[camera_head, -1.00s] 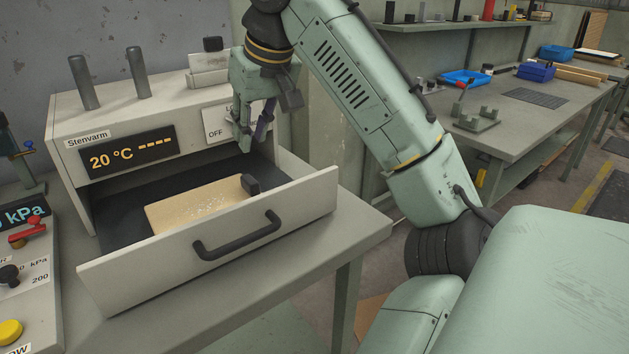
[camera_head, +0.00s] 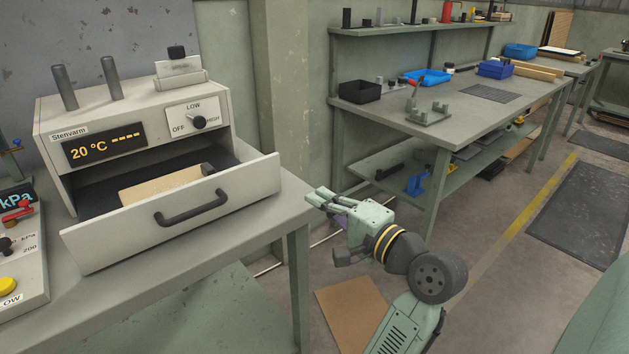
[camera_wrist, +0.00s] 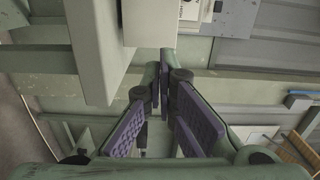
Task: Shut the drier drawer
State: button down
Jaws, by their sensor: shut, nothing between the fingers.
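The drier (camera_head: 150,104), a pale box with a 20 °C display, stands on a grey-green table in the head view. Its drawer (camera_head: 185,220) is pulled open, with a black bar handle (camera_head: 191,207) on the front. A tan slab (camera_head: 165,184) with a dark block on it lies inside the drawer. My gripper (camera_head: 318,197) is shut and empty, to the right of the drawer front and apart from it, beyond the table's right edge. In the wrist view the purple-padded fingers (camera_wrist: 164,84) meet at their tips; a pale panel edge shows at upper left.
The drier's table edge (camera_head: 290,212) lies close to my gripper. A workbench (camera_head: 455,124) with blue bins and a shelf stands at the back right. A brown board (camera_head: 345,310) lies on the floor. A gauge panel with a yellow button (camera_head: 8,285) is at far left.

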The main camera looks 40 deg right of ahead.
jog(key=f, duration=0.1)
jog(key=p, duration=0.3)
send_near(277, 172)
jog(key=shift+m+h, duration=0.3)
jog(key=shift+m, duration=0.1)
jog(key=w, duration=0.7)
jog(key=shift+a, duration=0.3)
jog(key=shift+w, duration=0.1)
jog(key=shift+w, duration=0.3)
jog(key=w+p, duration=0.1)
jog(key=w, duration=1.5)
jog(key=shift+a, duration=0.2)
jog(key=shift+s, duration=0.15)
